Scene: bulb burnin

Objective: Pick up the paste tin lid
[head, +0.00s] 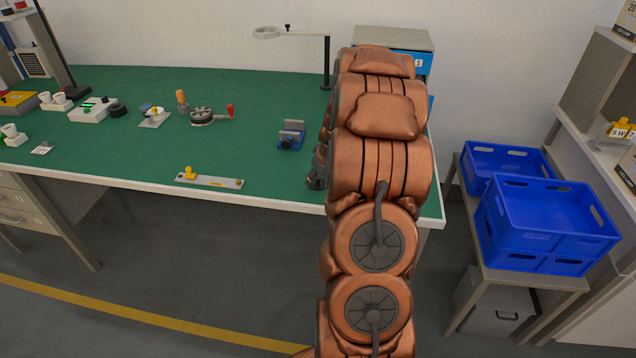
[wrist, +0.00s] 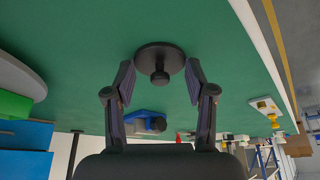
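The paste tin lid is most likely the dark round disc with a small knob (wrist: 150,52) on the green bench top in the wrist view. My gripper (wrist: 160,72) is open, with one finger on each side of the knob and nothing held. The fingertips lie close to the disc's near edge; I cannot tell whether they touch it. In the head view my copper arm hides the lid and most of the gripper.
A blue vise (head: 291,136) stands left of my arm on the green bench (head: 110,155). A grey bar with a yellow knob (head: 209,181) lies near the front edge. A lamp stand (head: 326,62) and a drawer cabinet (head: 400,40) are behind. Blue crates (head: 548,220) stand right.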

